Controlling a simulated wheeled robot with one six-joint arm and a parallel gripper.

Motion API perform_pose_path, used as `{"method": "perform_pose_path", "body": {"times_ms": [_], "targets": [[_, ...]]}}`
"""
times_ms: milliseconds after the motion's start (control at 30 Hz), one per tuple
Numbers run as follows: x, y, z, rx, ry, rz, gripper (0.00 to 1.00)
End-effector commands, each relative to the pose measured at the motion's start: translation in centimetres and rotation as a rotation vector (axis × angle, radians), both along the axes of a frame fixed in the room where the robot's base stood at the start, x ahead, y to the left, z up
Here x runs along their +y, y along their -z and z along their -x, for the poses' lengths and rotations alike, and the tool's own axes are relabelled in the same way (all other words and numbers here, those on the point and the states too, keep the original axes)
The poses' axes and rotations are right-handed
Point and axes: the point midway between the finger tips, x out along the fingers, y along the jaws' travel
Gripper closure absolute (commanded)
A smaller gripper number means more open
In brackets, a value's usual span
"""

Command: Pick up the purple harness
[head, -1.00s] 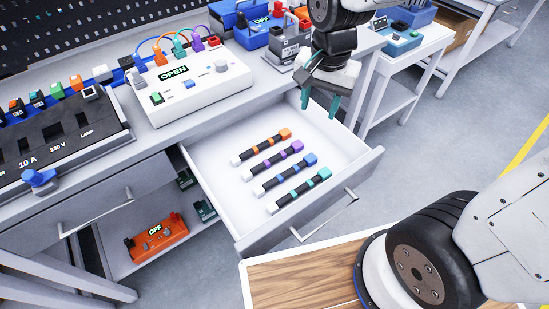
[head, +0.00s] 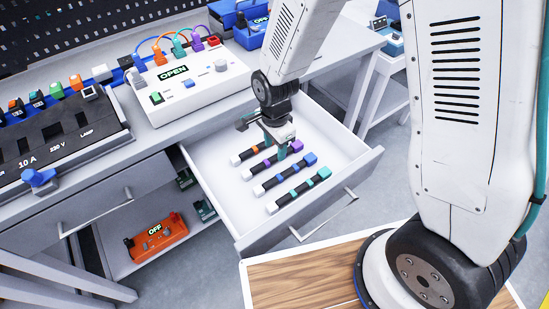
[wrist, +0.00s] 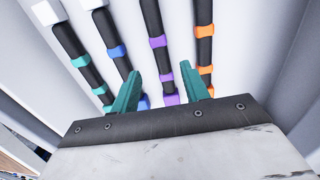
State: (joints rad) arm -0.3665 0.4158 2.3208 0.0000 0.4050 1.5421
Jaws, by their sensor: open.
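The purple harness (head: 266,164) is a black bar with a white end, purple bands and a purple end. It lies in the open drawer between the orange and blue harnesses. My gripper (head: 282,150) is over the drawer, pointing down, near the purple end. In the wrist view, the purple harness (wrist: 158,42) runs up from between the two teal fingers of my gripper (wrist: 158,88). The fingers are apart with nothing held. The gripper hides part of the orange harness in the head view.
The orange harness (wrist: 204,45), blue harness (head: 278,180) and teal harness (head: 290,198) lie parallel in the drawer (head: 222,205). Drawer walls surround them. A white panel (head: 205,88) marked OPEN stands on the bench behind. A wooden top (head: 300,280) is in front.

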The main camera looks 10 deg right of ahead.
Motion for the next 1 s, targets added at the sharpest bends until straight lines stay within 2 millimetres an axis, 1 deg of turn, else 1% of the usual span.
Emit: {"method": "perform_pose_path", "body": {"times_ms": [100, 200, 300, 400, 567, 600, 667, 700, 767, 1000], "targets": [[0.0, 1.8, -0.2, 0.004, 0.0, 0.002, 0.55], [0.0, 3.2, -0.3, 0.003, -0.001, 0.001, 0.55], [0.0, 4.1, -0.4, 0.002, -0.001, 0.001, 0.55], [0.0, 4.4, -0.4, 0.0, -0.001, 0.0, 0.55], [0.0, 4.4, -0.4, -0.001, -0.001, 0.0, 0.55], [0.0, 4.4, -0.4, -0.001, -0.001, 0.0, 0.57], [0.0, 4.4, -0.4, 0.0, -0.001, 0.0, 0.74], [0.0, 4.4, -0.4, 0.0, -0.001, 0.0, 0.85], [0.0, 4.4, -0.4, 0.0, -0.001, 0.0, 1.0], [0.0, 4.4, -0.4, 0.0, -0.001, 0.0, 1.0]]}}
